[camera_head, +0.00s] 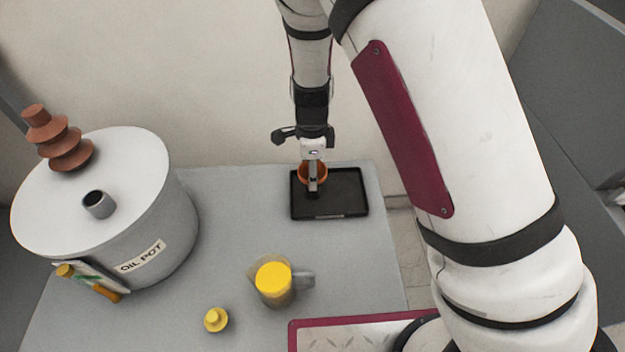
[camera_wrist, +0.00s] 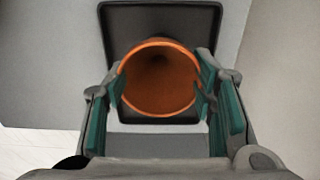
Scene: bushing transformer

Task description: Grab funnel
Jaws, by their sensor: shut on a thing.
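The orange funnel (camera_head: 307,174) is at the black tray (camera_head: 345,195) at the back of the table, partly hidden by my gripper (camera_head: 313,185). In the wrist view the funnel (camera_wrist: 158,84) shows its round mouth facing the camera, with the dark tray (camera_wrist: 120,30) behind it. My gripper (camera_wrist: 160,95) has its green-padded fingers on both sides of the funnel, shut on its rim. I cannot tell whether the funnel touches the tray.
A large grey oil pot (camera_head: 150,235) with a brown ribbed bushing (camera_head: 65,145) on its lid stands at left. A jug with yellow contents (camera_head: 273,282) and a small yellow cap (camera_head: 216,319) are on the grey table (camera_head: 235,215). A wall stands close behind.

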